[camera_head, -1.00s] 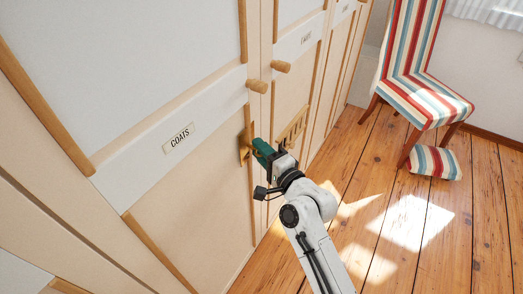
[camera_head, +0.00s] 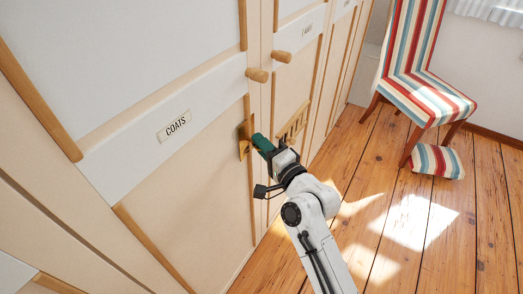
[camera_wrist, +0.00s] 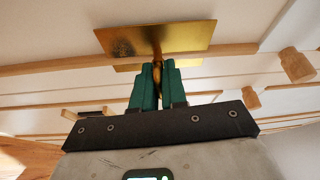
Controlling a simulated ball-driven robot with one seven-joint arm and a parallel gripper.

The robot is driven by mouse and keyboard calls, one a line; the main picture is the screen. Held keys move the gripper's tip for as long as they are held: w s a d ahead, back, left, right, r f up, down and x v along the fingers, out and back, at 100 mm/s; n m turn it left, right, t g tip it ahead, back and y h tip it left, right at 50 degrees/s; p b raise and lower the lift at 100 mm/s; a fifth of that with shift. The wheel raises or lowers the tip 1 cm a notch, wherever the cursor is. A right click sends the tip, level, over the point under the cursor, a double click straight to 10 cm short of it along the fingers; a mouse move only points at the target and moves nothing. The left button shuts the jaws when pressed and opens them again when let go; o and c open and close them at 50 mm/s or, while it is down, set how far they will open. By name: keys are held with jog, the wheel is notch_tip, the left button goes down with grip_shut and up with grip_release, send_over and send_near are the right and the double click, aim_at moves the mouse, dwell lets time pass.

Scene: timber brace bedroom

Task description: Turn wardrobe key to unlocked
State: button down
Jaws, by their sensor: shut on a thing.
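The wardrobe door labelled COATS (camera_head: 190,185) has a brass lock plate (camera_head: 244,140) near its right edge, below a wooden knob (camera_head: 257,75). In the wrist view the brass plate (camera_wrist: 190,37) is right in front of my gripper. My gripper (camera_head: 262,143) reaches the plate from the right. In the wrist view the green fingers of my gripper (camera_wrist: 157,82) are shut on a narrow brass key (camera_wrist: 158,70) at the plate. The fingers hide most of the key, so its turn angle is hard to tell. The door looks closed.
Wooden floor (camera_head: 400,255) is clear in front.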

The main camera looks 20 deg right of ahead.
jog(key=n+b, duration=0.2)
jog(key=b, duration=0.2)
jog(key=n+t+y+b, duration=0.1)
jog(key=n+b, duration=0.1)
jog(key=b, duration=0.3)
jog(key=f+n+y+b, duration=0.1)
jog(key=n+b, duration=0.1)
jog(key=b, duration=0.2)
jog(key=shift+f+t+b, duration=0.1)
jog(key=shift+t+b, duration=0.2)
jog(key=shift+b, duration=0.05)
jog(key=n+y+b, duration=0.2)
jog(key=n+b, duration=0.2)
jog(key=b, duration=0.3)
jog(key=n+y+b, duration=0.2)
jog(key=n+b, duration=0.3)
jog(key=b, duration=0.3)
jog(key=n+b, duration=0.1)
jog(key=n+y+b, duration=0.1)
jog(key=b, duration=0.1)
jog(key=n+b, duration=0.1)
jog(key=n, duration=0.1)
jog(key=shift+r+g+y+b, duration=0.25)
jog(key=shift+g+y+b, duration=0.1)
jog(key=shift+g+y, duration=0.05)
jog(key=shift+r+n+g+y+b, duration=0.15)
jog(key=shift+n+g+y+b, duration=0.25)
jog(key=shift+n+b, duration=0.45)
jog(key=shift+r+n, duration=0.1)
jog(key=shift+n, duration=0.15)
